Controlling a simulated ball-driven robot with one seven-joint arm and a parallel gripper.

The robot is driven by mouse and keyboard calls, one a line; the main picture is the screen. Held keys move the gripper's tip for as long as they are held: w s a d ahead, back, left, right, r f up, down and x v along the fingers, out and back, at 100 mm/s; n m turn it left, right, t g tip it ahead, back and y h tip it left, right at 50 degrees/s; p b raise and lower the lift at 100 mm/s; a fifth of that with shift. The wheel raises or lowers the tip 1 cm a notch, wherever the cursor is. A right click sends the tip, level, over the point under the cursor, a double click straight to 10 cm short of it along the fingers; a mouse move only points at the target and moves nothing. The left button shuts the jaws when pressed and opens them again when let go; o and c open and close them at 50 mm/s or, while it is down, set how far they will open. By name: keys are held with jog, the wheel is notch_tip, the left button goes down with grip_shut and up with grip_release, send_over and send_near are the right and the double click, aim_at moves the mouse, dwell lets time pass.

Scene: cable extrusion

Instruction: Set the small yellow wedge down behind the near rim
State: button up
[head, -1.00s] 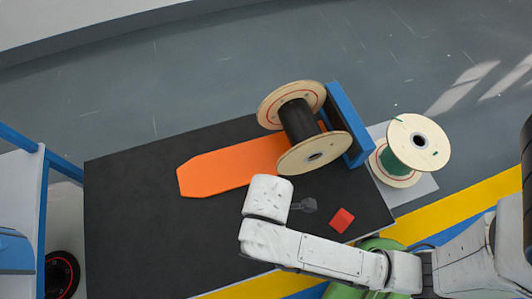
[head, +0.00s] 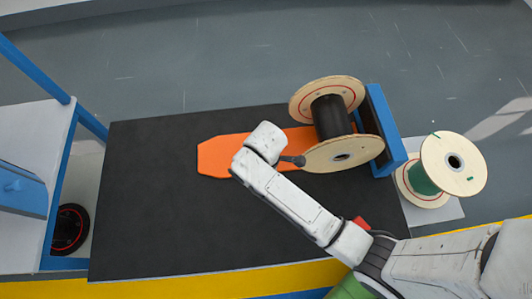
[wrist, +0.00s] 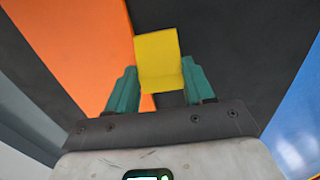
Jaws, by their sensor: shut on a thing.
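The small yellow wedge (wrist: 159,57) is between the teal fingers of my gripper (wrist: 160,88) in the wrist view, and my gripper is shut on it. In the head view my gripper (head: 294,160) is a small dark shape over the orange board, close to the left side of the near rim (head: 322,156) of the big spool. The wedge cannot be made out there. The spool has wooden rims and a black-wound core (head: 331,114). Its far rim (head: 314,94) stands behind. Whether the wedge touches anything below is unclear.
The orange board (head: 216,158) lies on a black mat (head: 150,200), whose left part is clear. A blue upright plate (head: 384,130) stands right of the spool. A green spool (head: 456,165) stands farther right. A red block (head: 361,223) is partly hidden by my arm.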

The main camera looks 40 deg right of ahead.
jog(key=shift+f+b, duration=0.35)
jog(key=shift+f, duration=1.25)
jog(key=shift+f, duration=0.1)
jog(key=o, duration=1.1)
jog(key=shift+o, duration=0.2)
notch_tip(320, 180, up, 12)
jog(key=p, duration=0.2)
jog(key=shift+p, duration=0.4)
